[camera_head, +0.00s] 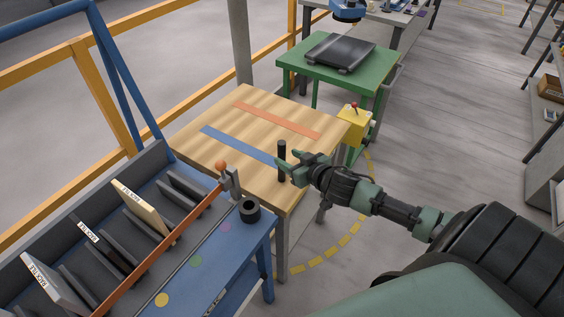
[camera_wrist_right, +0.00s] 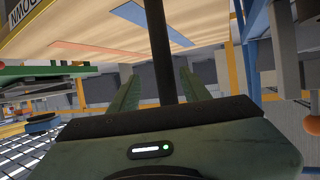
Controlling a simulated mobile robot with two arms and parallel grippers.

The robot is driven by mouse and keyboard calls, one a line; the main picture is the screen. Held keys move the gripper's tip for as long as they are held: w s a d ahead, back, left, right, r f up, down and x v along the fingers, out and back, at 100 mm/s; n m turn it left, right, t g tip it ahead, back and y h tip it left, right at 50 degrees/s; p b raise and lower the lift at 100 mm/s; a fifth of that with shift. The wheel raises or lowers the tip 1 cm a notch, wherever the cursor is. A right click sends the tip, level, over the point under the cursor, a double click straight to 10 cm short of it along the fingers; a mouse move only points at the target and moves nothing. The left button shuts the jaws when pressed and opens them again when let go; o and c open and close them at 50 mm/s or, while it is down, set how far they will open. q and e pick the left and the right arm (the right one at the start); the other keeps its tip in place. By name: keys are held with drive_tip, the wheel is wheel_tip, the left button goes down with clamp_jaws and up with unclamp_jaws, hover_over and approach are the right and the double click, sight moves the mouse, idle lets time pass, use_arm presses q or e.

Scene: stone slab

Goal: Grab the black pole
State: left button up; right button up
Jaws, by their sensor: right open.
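The black pole (camera_head: 282,161) stands upright at the near right edge of the wooden tabletop in the head view. My right gripper (camera_head: 288,168) reaches in from the right, with its green fingers at the pole. In the right wrist view the pole (camera_wrist_right: 161,50) runs down between the two spread fingers of the gripper (camera_wrist_right: 157,88), with a gap visible on each side. The gripper is open, and the pole's end nearest the palm is hidden in that view. My left gripper is not in view.
The wooden table (camera_head: 215,147) carries a blue stripe (camera_head: 238,145) and an orange stripe (camera_head: 277,117). A blue bench (camera_head: 215,262) with a black cup-like ring (camera_head: 249,211) stands at the near left. A yellow box (camera_head: 354,126) with a red-tipped lever sits beyond the gripper, by a green table (camera_head: 300,62).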

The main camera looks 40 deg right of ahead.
drive_tip(key=shift+a+f+p+x, duration=0.1)
drive_tip(key=shift+f+p+x, duration=0.05)
drive_tip(key=shift+x, duration=1)
drive_tip(key=shift+a+f+p+x, duration=0.1)
drive_tip(key=shift+a+f+x, duration=0.05)
drive_tip(key=shift+x, duration=1)
drive_tip(key=shift+a+f+p+x, duration=0.1)
drive_tip(key=shift+f+p+x, duration=0.05)
drive_tip(key=shift+x, duration=1)
drive_tip(key=shift+s, duration=0.2)
clamp_jaws()
